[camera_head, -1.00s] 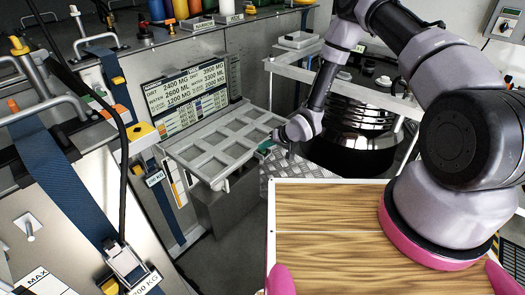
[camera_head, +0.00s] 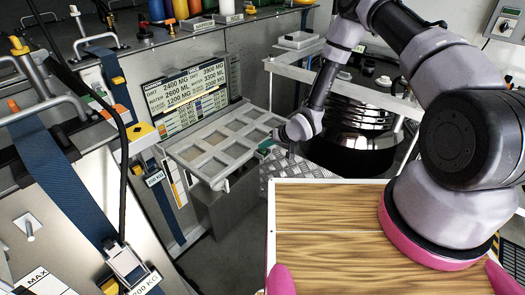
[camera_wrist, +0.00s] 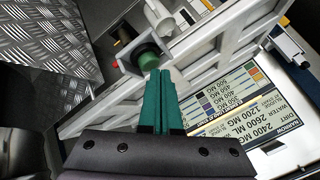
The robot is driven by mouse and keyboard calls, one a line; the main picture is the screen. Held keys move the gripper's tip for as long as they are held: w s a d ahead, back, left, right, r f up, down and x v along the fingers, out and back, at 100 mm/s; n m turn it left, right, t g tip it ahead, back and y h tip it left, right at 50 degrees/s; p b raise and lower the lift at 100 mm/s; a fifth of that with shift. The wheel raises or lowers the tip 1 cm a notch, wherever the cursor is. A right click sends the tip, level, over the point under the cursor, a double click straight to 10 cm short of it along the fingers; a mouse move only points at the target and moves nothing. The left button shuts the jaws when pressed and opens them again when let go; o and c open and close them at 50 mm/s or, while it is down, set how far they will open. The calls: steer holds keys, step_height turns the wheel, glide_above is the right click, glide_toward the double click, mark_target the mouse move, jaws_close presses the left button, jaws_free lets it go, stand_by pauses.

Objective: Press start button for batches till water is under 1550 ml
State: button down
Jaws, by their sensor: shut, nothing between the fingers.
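My gripper (camera_wrist: 159,80) has green fingers, shut together and empty. In the wrist view its tips are at the lower edge of a green button (camera_wrist: 148,56) set in a small grey box; I cannot tell whether they press it. In the head view my gripper (camera_head: 267,148) is at the right side of the grey compartment tray, and the button is hidden there. The display panel (camera_head: 190,98) stands behind the tray. Its left column reads dirt 2400 mg, water 2600 ml; the right column shows 3900 mg and 3300 ml. The panel also shows in the wrist view (camera_wrist: 255,128).
The grey tray (camera_head: 191,153) juts out below the panel. Strapped tanks with a blue strap (camera_head: 60,170) and a hanging black cable stand at left. A dark round vessel (camera_head: 350,150) in a metal frame is behind my arm. A wood-topped surface (camera_head: 325,235) is in front.

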mark_target(265, 151)
steer(key=shift+r, duration=0.55)
steer(key=shift+r, duration=2.5)
